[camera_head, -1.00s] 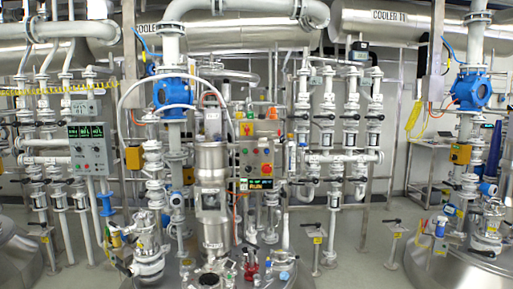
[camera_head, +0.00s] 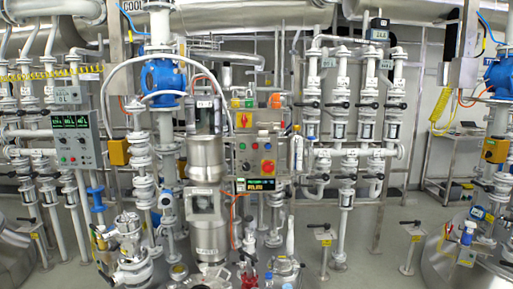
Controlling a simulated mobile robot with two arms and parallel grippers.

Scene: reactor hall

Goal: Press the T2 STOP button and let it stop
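A grey control panel (camera_head: 256,158) with several coloured buttons and knobs stands upright at the centre, right of the tall steel cylinder (camera_head: 207,158). A red button (camera_head: 267,166) shows on its lower right. A small display (camera_head: 256,184) with green and orange text sits below the buttons; the text is too small to read surely. No label reading T2 STOP can be read, so I cannot tell which button it is. Neither of my grippers is in view.
Steel vessel tops, pipes and valves crowd the foreground below the central panel. A red valve part (camera_head: 249,281) stands at the bottom centre. Valve handles on posts (camera_head: 411,240) stand at the right. Grey floor (camera_head: 365,258) shows free between the posts.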

